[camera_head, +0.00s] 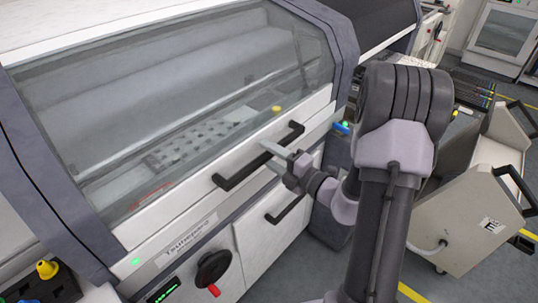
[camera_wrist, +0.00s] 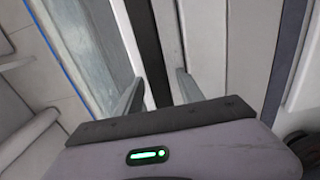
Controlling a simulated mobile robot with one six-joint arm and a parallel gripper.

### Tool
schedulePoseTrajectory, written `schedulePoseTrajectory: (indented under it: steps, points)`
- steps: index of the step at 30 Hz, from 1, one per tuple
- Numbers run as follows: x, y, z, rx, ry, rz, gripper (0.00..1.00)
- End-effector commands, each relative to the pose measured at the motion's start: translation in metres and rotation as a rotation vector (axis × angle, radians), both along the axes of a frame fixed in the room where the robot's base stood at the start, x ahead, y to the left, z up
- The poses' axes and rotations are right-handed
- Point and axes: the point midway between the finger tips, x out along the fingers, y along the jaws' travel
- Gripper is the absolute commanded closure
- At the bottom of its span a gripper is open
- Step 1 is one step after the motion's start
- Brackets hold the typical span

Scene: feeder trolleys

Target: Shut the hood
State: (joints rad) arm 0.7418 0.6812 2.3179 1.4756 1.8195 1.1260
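The hood (camera_head: 190,85) is a large glass panel in a pale frame on the machine, with a black bar handle (camera_head: 243,176) along its lower front edge. It looks down or nearly down; I cannot tell whether a gap is left. My gripper (camera_head: 277,154) is at the middle of the handle and hides part of it. In the wrist view the black handle bar (camera_wrist: 148,45) runs between my two spread fingers (camera_wrist: 160,92), closer to the left one. The fingers look open, with space on the right side of the bar. Contact with the handle is not clear.
A second black handle (camera_head: 287,208) sits on the panel below. A dark rotary knob (camera_head: 213,267) with a red tip is at lower left. A trolley (camera_head: 465,205) stands on the floor at right. A yellow knob (camera_head: 47,269) is at far lower left.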

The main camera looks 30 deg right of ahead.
Motion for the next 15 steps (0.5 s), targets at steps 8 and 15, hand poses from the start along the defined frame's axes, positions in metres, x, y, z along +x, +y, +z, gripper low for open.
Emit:
schedulePoseTrajectory:
  steps: [8,15]
  points:
    - [-0.0002,-0.0002,-0.0001,0.000,0.000,0.000,1.00]
    - [-0.0003,-0.0002,-0.0002,0.000,0.000,0.000,1.00]
